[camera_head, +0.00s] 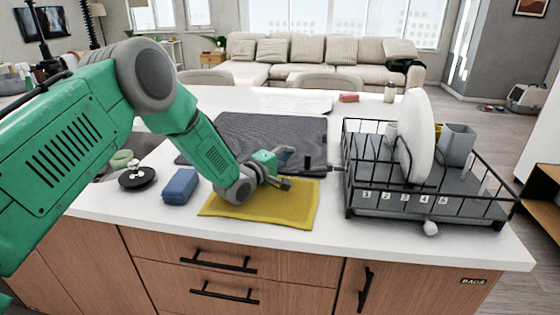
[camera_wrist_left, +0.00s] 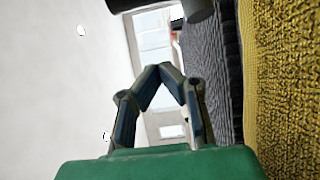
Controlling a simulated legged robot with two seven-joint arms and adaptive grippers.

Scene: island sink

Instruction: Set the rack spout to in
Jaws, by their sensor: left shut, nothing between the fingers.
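The dish rack (camera_head: 366,212) is a black wire frame over a grey tray, on the right of the counter. My right gripper is out of view.
A yellow cloth (camera_head: 262,212) lies under my left gripper, with a dark ribbed mat (camera_head: 265,130) behind. A blue sponge (camera_head: 180,186) and a black round stopper (camera_head: 137,180) lie to the left. The rack holds a white plate (camera_head: 417,135) and a grey cup (camera_head: 457,142).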

